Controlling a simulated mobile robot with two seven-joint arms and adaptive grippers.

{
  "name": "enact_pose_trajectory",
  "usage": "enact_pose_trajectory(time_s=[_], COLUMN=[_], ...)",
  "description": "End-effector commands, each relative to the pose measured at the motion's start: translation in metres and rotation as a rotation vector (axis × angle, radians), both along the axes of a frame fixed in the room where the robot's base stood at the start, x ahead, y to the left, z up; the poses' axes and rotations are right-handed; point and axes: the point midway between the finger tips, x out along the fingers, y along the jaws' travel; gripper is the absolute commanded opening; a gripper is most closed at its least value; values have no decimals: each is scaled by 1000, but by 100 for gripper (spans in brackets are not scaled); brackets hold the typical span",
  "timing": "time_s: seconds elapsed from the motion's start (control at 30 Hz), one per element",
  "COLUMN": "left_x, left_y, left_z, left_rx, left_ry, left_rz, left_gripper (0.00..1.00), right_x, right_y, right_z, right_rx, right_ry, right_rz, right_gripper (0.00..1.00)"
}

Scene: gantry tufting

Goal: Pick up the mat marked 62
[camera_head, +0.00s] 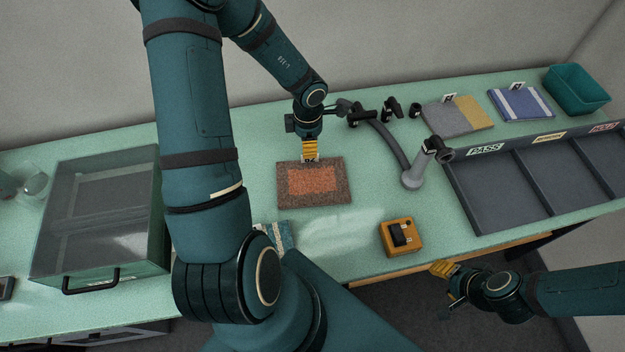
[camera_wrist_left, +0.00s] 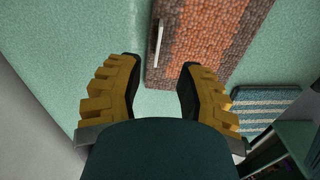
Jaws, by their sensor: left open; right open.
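A brown mat with an orange middle (camera_head: 330,198) lies on the green table, a small tag at its far edge. The tag's number is hidden or unreadable. My left gripper (camera_head: 310,150) is at that far edge. In the left wrist view my left gripper (camera_wrist_left: 158,68) is open, with the tag edge-on ahead of its fingers and nothing between them. A grey and yellow mat (camera_head: 450,118) and a blue and white mat (camera_head: 512,104) lie at the back right with small tags I cannot read. My right gripper (camera_head: 447,288) is open and empty beyond the table's front edge.
A striped blue mat (camera_wrist_left: 265,103) lies near the front, mostly behind my arm in the head view. A grey stand (camera_head: 412,178), an orange box (camera_head: 401,237), a sorting tray marked PASS (camera_head: 478,205), a teal bin (camera_head: 577,90) and a clear-lidded case (camera_head: 95,215) surround the brown mat.

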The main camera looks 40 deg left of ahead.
Motion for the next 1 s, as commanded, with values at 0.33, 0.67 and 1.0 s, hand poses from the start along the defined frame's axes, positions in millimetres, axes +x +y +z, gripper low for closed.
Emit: enact_pose_trajectory(time_s=[0.33, 0.67, 1.0], left_x=[1, 3, 3], left_y=[-1, 0, 0], left_z=[-32, -69, -69], left_rx=[0, 1, 1], left_ry=[1, 1, 0], left_rz=[-1, -1, 0], left_gripper=[37, 37, 8], right_x=[0, -1, -1], right_y=[0, 0, 0], right_z=[-11, -22, -21], right_rx=[-1, 0, 0], right_ry=[0, 0, 0], right_rz=[-2, -5, -5], right_gripper=[47, 47, 47])
